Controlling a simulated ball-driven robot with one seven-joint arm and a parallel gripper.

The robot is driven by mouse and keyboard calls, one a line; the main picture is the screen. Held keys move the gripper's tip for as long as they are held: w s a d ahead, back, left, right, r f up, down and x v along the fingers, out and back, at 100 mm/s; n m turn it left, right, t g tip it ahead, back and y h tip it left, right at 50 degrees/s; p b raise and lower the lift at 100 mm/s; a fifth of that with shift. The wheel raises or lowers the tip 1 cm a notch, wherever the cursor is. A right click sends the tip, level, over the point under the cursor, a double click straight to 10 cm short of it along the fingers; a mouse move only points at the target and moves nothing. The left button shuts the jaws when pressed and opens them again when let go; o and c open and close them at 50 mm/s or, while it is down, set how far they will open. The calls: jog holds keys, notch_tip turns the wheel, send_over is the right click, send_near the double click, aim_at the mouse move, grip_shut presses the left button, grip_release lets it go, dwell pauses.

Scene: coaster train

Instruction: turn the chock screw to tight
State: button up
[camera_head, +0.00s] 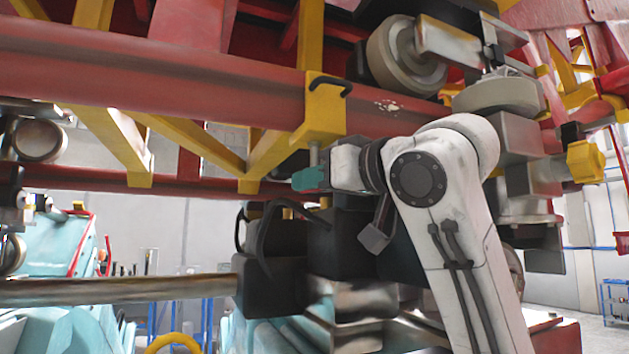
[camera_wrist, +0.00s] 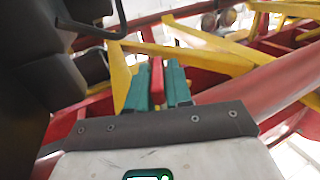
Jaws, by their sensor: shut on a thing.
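A yellow chock (camera_head: 325,108) with a black handle on top sits on the red rail (camera_head: 220,95). The chock screw (camera_head: 313,155) hangs below it as a short grey shaft. My gripper (camera_head: 306,179), with teal fingers, is at the screw's lower end and shut on it. The fingers hide the held end, and I cannot tell the screw's turn angle. In the wrist view, my gripper's two fingers (camera_wrist: 160,88) stand a little apart, with a red strip between them; I cannot tell whether it belongs to the screw or the frame behind.
Black boxes with cable loops (camera_head: 275,260) stand just below the gripper; they also fill the left of the wrist view (camera_wrist: 30,75). Yellow braces (camera_head: 190,145) and a lower red rail (camera_head: 100,178) lie behind. A wheel assembly (camera_head: 405,55) hangs at upper right, close to my arm.

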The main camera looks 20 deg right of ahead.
grip_shut()
jog(key=shift+n+y, duration=0.4)
jog(key=shift+y, duration=0.2)
jog(key=n+g+y, duration=0.5)
jog(key=g+y, duration=0.1)
jog(key=shift+r+n+y, duration=0.1)
jog(key=shift+n+y, duration=0.2)
jog(key=shift+y, duration=0.1)
jog(key=n+g+y, duration=0.1)
jog(key=n+g, duration=0.1)
jog(key=g, duration=0.1)
jog(key=n+g+y, duration=0.2)
jog(key=g, duration=0.1)
jog(key=shift+n, duration=0.3)
jog(key=shift+n+g+y, duration=0.3)
jog(key=shift+n+g, duration=0.9)
jog(key=shift+g, duration=0.9)
jog(key=shift+n+g, duration=0.3)
jog(key=shift+g, duration=0.2)
